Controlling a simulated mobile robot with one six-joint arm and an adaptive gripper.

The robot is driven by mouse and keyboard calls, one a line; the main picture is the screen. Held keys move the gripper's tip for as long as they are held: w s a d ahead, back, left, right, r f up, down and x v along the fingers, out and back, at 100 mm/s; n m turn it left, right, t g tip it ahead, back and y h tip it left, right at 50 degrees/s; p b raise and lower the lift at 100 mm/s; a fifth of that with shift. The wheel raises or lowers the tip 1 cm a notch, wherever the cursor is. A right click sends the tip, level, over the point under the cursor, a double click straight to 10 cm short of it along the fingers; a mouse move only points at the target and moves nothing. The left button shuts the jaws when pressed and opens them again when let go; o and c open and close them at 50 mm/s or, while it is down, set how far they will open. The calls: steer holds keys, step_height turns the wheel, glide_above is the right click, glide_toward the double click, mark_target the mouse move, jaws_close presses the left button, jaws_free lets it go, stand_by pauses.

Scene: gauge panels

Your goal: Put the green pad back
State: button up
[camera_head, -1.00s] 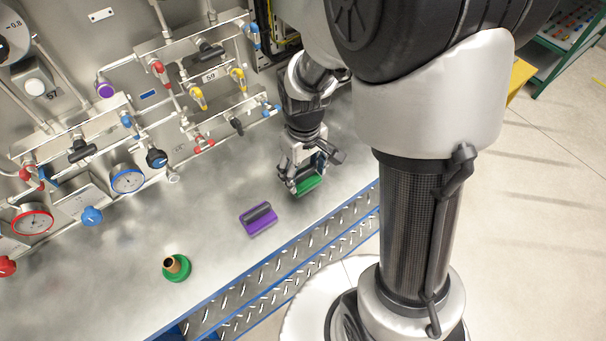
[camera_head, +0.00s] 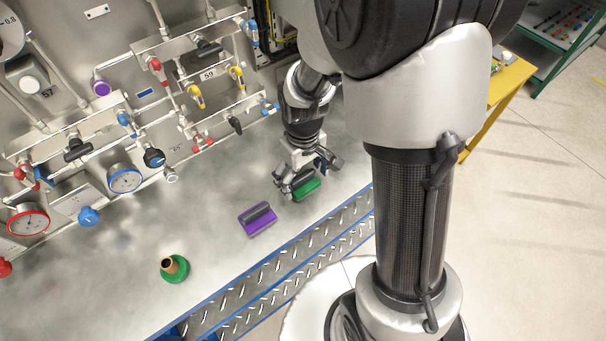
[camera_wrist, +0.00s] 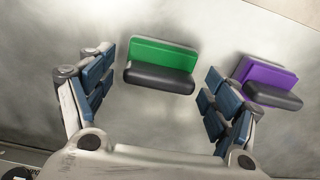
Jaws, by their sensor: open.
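The green pad (camera_head: 307,188) with its dark grip bar lies on the metal bench, at the right of the purple pad (camera_head: 257,219). In the wrist view the green pad (camera_wrist: 163,60) lies between and just beyond the spread fingers, with the purple pad (camera_wrist: 264,83) at the right, beyond the right finger. My gripper (camera_head: 298,182) is open and empty, close over the green pad in the head view. Its fingers (camera_wrist: 156,95) do not appear to touch the pad. The arm and gripper hide part of the bench behind them.
A green-based brown cylinder (camera_head: 174,268) stands on the bench at the lower left. The panel behind carries pipes, coloured valves and gauges (camera_head: 125,180). A tread-plate edge with blue trim (camera_head: 290,277) bounds the bench front. The bench between pads and cylinder is clear.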

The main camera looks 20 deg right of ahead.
mark_target(303, 176)
step_height(303, 176, up, 12)
steer(key=p, duration=0.4)
steer(key=s+r+m+t, duration=0.3)
steer(key=s+r+t, duration=0.1)
steer(key=s+r, duration=0.9)
steer(key=shift+s+m+t, duration=0.3)
steer(key=shift+s, duration=0.7)
steer(key=shift+r, duration=0.1)
step_height(303, 176, down, 4)
steer(key=b, duration=0.4)
steer(key=shift+r, duration=0.25)
